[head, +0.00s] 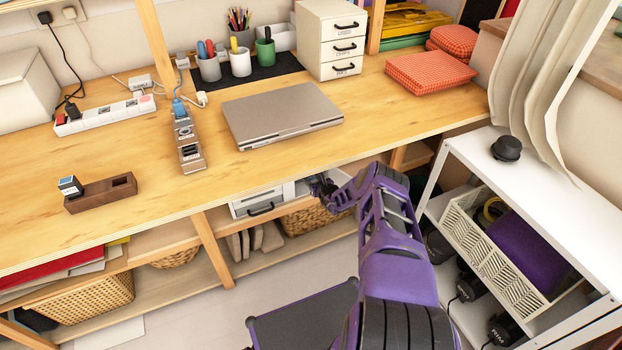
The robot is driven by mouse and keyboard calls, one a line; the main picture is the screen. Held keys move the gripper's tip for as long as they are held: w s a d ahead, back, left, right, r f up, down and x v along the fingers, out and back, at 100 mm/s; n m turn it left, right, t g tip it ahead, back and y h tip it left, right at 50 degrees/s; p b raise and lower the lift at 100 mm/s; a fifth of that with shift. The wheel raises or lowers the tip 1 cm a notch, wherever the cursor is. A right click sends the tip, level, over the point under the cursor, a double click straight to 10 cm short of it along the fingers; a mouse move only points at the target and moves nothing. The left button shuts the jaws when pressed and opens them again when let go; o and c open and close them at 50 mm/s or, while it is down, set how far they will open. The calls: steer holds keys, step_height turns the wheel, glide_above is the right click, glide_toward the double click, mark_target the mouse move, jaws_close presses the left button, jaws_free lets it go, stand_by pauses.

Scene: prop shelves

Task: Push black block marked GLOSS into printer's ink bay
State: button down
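A small dark block with a pale label and blue top (70,187) sits at the left end of a brown wooden holder (105,194) on the left of the desk. The holder has an empty square slot at its right end. I cannot read the label, so I cannot tell whether it is the GLOSS block. A white and grey box with a dark handle (262,202) stands under the desk's front edge; it may be the printer, and no ink bay can be made out. My gripper (322,186) is beside its right end, partly hidden by my purple arm; its fingers are unclear.
A closed grey laptop (282,111) and a grey socket strip (187,142) lie on the wooden desk (215,195). A wicker basket (312,217) is close below my gripper. A white shelf unit (550,190) with a crate stands at the right. The desk front is clear.

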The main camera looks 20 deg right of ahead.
steer(key=shift+w, duration=0.5)
stand_by(1.3)
steer(key=shift+w+r, duration=0.15)
steer(key=shift+w, duration=0.15)
stand_by(1.0)
steer(key=c, duration=0.6)
jaws_free()
steer(key=o, duration=0.6)
steer(key=shift+s, duration=0.1)
steer(key=shift+s+p, duration=1.45)
steer(key=shift+s, duration=0.1)
steer(key=s+p, duration=0.5)
steer(key=s, duration=0.2)
steer(key=shift+d, duration=0.15)
stand_by(0.9)
